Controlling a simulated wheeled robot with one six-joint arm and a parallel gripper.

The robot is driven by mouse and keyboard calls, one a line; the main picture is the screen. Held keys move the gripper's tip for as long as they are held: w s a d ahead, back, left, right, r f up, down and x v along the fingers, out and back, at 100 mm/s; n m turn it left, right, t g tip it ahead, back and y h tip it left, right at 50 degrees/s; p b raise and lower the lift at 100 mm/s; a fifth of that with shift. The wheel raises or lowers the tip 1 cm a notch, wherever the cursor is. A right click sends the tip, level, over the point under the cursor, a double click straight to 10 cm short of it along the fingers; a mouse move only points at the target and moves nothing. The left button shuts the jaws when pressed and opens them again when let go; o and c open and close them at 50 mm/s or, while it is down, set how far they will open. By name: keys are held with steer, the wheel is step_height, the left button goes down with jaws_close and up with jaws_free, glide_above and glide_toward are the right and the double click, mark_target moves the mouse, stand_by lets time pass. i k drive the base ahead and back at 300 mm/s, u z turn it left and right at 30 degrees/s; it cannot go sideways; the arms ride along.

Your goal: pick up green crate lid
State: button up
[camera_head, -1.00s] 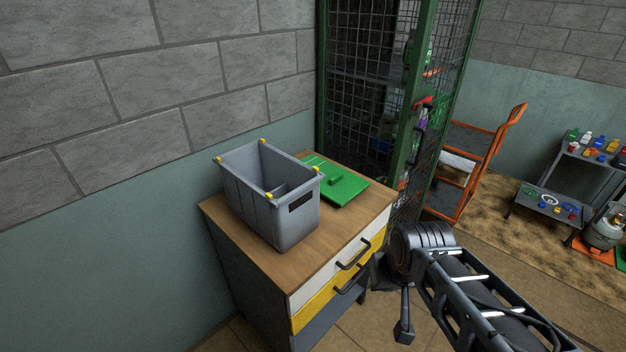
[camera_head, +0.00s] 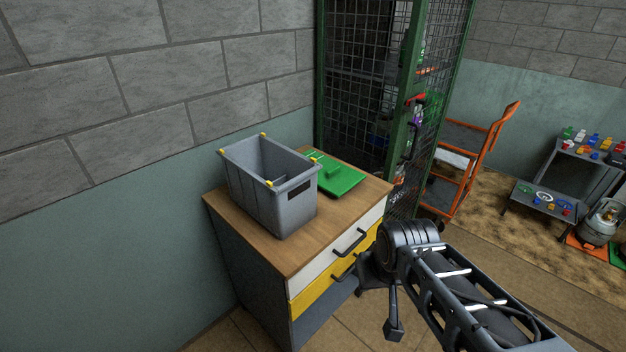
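The green crate lid (camera_head: 339,181) lies flat on the wooden top of a small drawer cabinet (camera_head: 252,245), with a raised handle on it. It sits behind and to the right of a grey crate (camera_head: 285,207), which hides part of its left side. My arm reaches in from the lower right, in front of the cabinet's right side and below the lid. A dark part of its end hangs near the drawer handles. The fingers of my gripper cannot be made out, and nothing is seen held.
The grey crate with yellow corners stands open on the cabinet. A green mesh cage (camera_head: 405,130) rises just behind the lid. An orange trolley (camera_head: 470,165) stands to the right. Shelves with bottles (camera_head: 565,170) and a gas cylinder (camera_head: 601,222) are far right. Cabinet top is bare in front of the lid.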

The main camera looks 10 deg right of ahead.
mark_target(336, 179)
steer(key=u, duration=0.5)
steer(key=k, duration=1.15)
steer(key=z, duration=0.25)
steer(key=i, duration=0.6)
steer(key=z, duration=0.85)
steer(key=i, duration=1.45)
steer(key=u, duration=1.05)
steer(key=i, duration=0.35)
steer(key=u, duration=0.5)
